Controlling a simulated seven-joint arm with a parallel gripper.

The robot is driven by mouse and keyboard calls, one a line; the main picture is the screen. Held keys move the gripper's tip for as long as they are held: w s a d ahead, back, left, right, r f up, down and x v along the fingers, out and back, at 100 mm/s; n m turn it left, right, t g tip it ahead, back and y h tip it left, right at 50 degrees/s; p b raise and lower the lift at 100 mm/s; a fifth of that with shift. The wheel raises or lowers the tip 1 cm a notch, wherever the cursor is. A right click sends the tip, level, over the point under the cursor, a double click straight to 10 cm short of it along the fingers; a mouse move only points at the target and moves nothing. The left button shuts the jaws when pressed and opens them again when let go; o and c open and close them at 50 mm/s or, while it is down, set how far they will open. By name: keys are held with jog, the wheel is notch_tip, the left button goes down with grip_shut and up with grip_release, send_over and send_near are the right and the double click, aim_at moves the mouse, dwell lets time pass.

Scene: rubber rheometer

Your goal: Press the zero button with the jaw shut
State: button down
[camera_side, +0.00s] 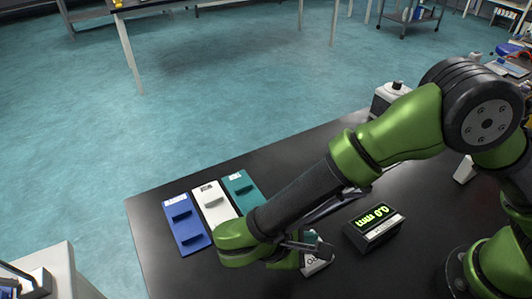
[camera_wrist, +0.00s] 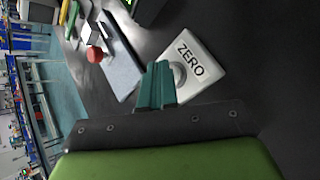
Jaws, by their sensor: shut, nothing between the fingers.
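The zero button unit is a pale block (camera_wrist: 195,62) with "ZERO" printed on it. It lies on the dark bench just beyond my fingertips in the wrist view. Its round grey button (camera_wrist: 179,73) shows beside the fingers and is partly hidden by them. My gripper (camera_wrist: 160,70) has its teal fingers together, with nothing between them, and overlaps the block's near edge in this view. I cannot tell whether it touches the button. In the side view the block (camera_side: 316,263) shows partly behind my arm, and my gripper is mostly hidden there.
A black display (camera_side: 375,226) with green digits stands right of the block. Blue (camera_side: 184,236), white (camera_side: 207,192) and teal (camera_side: 236,180) plates with grips lie to the left. A red knob (camera_wrist: 95,54) is near a grey slab (camera_wrist: 122,62) in the wrist view.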

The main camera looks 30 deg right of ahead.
jog(key=shift+r, duration=0.75)
jog(key=shift+r, duration=2.5)
jog(key=shift+w+a+f, duration=0.1)
jog(key=shift+f, duration=0.05)
jog(key=shift+s+d+f+g+y, duration=0.35)
jog(key=shift+s+f+y, duration=0.25)
jog(key=shift+y, duration=0.2)
jog(key=d+r+m+t+y, duration=0.3)
jog(key=d+r+m, duration=0.4)
jog(key=d, duration=0.3)
jog(key=s+d+r+m+t+y, duration=0.1)
jog(key=d+r+m+t+y, duration=0.3)
jog(key=d+r, duration=0.5)
jog(key=d+m+y, duration=0.2)
jog(key=m, duration=0.1)
jog(key=shift+d+y, duration=0.15)
jog(key=shift+y, duration=0.15)
